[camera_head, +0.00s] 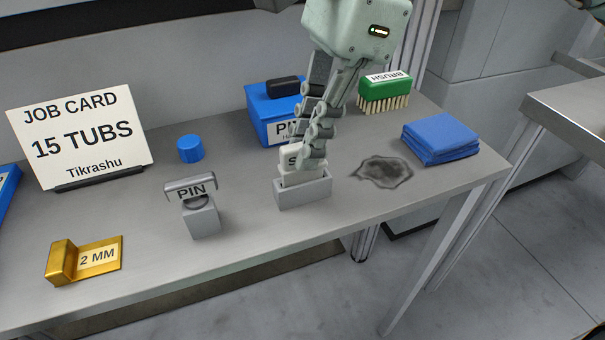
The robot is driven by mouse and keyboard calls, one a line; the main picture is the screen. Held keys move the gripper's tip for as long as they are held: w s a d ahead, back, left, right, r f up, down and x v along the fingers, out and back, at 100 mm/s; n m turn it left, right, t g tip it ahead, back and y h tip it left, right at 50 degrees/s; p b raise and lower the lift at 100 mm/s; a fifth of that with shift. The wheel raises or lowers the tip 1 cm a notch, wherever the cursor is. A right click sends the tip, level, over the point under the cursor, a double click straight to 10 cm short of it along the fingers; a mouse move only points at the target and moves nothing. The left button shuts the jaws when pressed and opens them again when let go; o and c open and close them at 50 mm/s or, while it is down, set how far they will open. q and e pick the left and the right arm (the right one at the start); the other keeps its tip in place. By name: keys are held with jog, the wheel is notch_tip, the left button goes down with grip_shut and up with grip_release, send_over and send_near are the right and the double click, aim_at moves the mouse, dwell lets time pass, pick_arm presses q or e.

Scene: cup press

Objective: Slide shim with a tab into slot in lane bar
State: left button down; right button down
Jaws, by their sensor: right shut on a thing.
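A gold shim (62,262) with a raised block at its left end and a "2 MM" label lies flat at the front left of the table. My right gripper (309,158) comes down from above, well to the right of the shim. It is shut on a pale block (290,163) whose label starts with "S"; the fingers hide the rest. The block's lower end is at the top opening of a small grey holder (303,194); how deep it sits is unclear. I cannot make out a slotted lane bar. My left gripper is not in view.
A grey piece labelled "PIN" (190,189) stands on a grey block (202,221). Behind are a blue cap (190,148), a blue box (264,101), a green brush (385,86) and the job card (80,137). A dark stain (383,171) and blue cloth (440,138) lie right.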

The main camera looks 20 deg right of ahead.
jog(key=shift+f+b, duration=0.8)
jog(key=shift+f, duration=0.1)
jog(key=c, duration=1.5)
grip_release()
jog(key=shift+r, duration=0.1)
jog(key=shift+a+r+p+v, duration=0.1)
jog(key=shift+a+p+v, duration=0.2)
jog(key=shift+p+v, duration=0.9)
jog(key=shift+a+r+p+v, duration=0.1)
jog(key=shift+a+p+v, duration=0.15)
jog(key=shift+p+v, duration=0.95)
jog(key=shift+a+r+p+v, duration=0.1)
jog(key=shift+a+p+v, duration=0.3)
jog(key=shift+v, duration=1.6)
jog(key=shift+d, duration=0.1)
jog(key=shift+f, duration=0.1)
